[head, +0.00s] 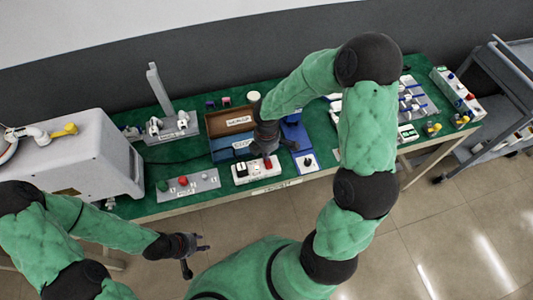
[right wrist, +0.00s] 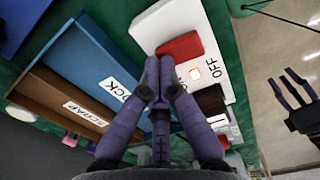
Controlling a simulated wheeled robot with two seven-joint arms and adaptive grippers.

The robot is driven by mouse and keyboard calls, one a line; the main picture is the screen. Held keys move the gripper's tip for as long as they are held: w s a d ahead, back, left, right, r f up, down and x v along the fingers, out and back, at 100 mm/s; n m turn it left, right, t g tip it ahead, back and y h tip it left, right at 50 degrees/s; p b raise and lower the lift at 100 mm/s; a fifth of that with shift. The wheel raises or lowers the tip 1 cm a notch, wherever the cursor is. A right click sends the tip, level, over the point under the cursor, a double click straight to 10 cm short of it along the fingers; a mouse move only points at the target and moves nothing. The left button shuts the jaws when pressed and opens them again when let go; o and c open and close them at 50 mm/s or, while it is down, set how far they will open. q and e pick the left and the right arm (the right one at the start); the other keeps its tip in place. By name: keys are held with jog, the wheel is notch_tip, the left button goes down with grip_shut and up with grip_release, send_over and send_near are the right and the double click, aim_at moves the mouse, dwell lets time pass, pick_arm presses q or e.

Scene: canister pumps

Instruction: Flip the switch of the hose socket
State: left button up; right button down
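A white socket box (head: 256,171) sits at the table's front edge in the head view. It carries a red switch (head: 267,162) and dark parts to its left. In the right wrist view the box (right wrist: 158,27) shows the red switch (right wrist: 180,47), a small lit square (right wrist: 195,73), the word OFF and black parts (right wrist: 211,99). My right gripper (head: 267,149) is just above the box; in its wrist view its fingertips (right wrist: 161,68) are together beside the red switch, with nothing seen between them. I cannot tell whether they touch it. My left gripper (head: 200,255) is open, in front of the table.
A brown SCRAP bin (head: 229,122) and a blue bin (head: 221,146) stand behind the box. A grey panel with coloured buttons (head: 184,183) lies to its left, a blue-and-white device (head: 306,161) to its right. A large grey machine (head: 80,160) stands at left.

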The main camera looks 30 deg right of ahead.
jog(key=shift+s, duration=0.15)
jog(key=shift+s+a+r, duration=0.2)
jog(key=shift+s+r, duration=0.1)
jog(key=shift+s, duration=0.3)
pick_arm(q)
jog(key=shift+r, duration=0.2)
jog(key=shift+r+p, duration=0.1)
jog(key=shift+p, duration=0.2)
pick_arm(e)
jog(key=shift+r, duration=0.15)
jog(key=shift+w+r, duration=0.1)
jog(key=shift+r, duration=0.2)
jog(key=r+p, duration=0.4)
jog(key=shift+w, duration=0.25)
pick_arm(q)
notch_tip(320, 180, up, 6)
jog(key=d+p, duration=0.1)
jog(key=p, duration=0.1)
jog(key=shift+s+d+r, duration=0.2)
jog(key=shift+d, duration=0.05)
pick_arm(e)
notch_tip(320, 180, up, 9)
jog(key=w, duration=0.1)
jog(key=shift+w+d, duration=0.15)
jog(key=shift+d, duration=0.1)
